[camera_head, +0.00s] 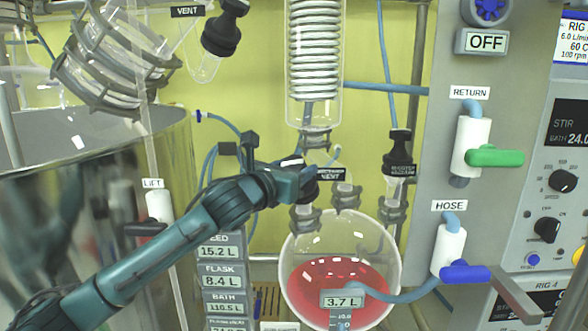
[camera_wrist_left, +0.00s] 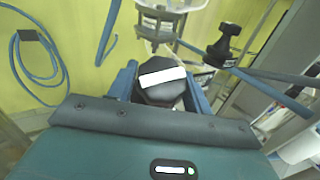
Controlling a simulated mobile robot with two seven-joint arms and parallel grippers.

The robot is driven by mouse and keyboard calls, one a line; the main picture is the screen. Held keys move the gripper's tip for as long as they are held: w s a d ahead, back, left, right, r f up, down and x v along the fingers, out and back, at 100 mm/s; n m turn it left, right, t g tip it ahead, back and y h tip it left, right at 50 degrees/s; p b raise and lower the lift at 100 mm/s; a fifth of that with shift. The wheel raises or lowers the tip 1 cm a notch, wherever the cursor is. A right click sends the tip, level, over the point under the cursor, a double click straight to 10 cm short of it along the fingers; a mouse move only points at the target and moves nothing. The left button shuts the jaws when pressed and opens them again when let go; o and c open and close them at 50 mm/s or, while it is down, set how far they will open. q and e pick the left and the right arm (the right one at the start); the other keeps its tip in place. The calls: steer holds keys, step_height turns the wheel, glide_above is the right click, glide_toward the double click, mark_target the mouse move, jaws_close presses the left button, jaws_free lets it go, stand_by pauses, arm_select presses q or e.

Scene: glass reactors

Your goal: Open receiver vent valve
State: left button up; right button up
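The receiver vent valve has a black knob (camera_head: 306,188) above the round glass flask, beside a black label (camera_head: 330,174) reading VENT. In the left wrist view the knob (camera_wrist_left: 160,92) is a dark faceted cap with a white bar across its top. My left gripper (camera_head: 303,181) reaches it from the left. Its two blue fingers (camera_wrist_left: 160,88) lie on either side of the knob with no clear gap, so it looks shut on it. The fingertips are partly hidden in the head view. My right gripper is not in view.
The receiver flask (camera_head: 340,235) with red liquid hangs just below. Another black-capped valve (camera_head: 400,150) stands to the right, and a coil condenser (camera_head: 315,60) above. Blue hoses, the green-handled return valve (camera_head: 494,157) and the blue-handled hose valve (camera_head: 464,273) are further right.

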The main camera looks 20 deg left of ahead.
arm_select(q)
steer(key=c, duration=0.6)
steer(key=shift+n+y, duration=0.3)
steer(key=shift+n, duration=0.1)
steer(key=n+y, duration=0.7)
steer(key=shift+d+n, duration=0.15)
steer(key=shift+n, duration=0.15)
steer(key=n+g+y, duration=0.2)
steer(key=n, duration=0.1)
steer(key=n+g+y, duration=0.2)
steer(key=n+y, duration=0.1)
steer(key=n, duration=0.1)
steer(key=n+g+y, duration=0.1)
steer(key=n+g, duration=0.2)
steer(key=n+g+y, duration=0.1)
steer(key=n+g, duration=0.2)
steer(key=shift+n, duration=0.3)
steer(key=n+g, duration=0.2)
steer(key=shift+n, duration=0.3)
steer(key=shift+n+g, duration=1)
steer(key=shift+g, duration=0.3)
steer(key=shift+f+n+g+h, duration=0.1)
steer(key=shift+n+g+h, duration=0.3)
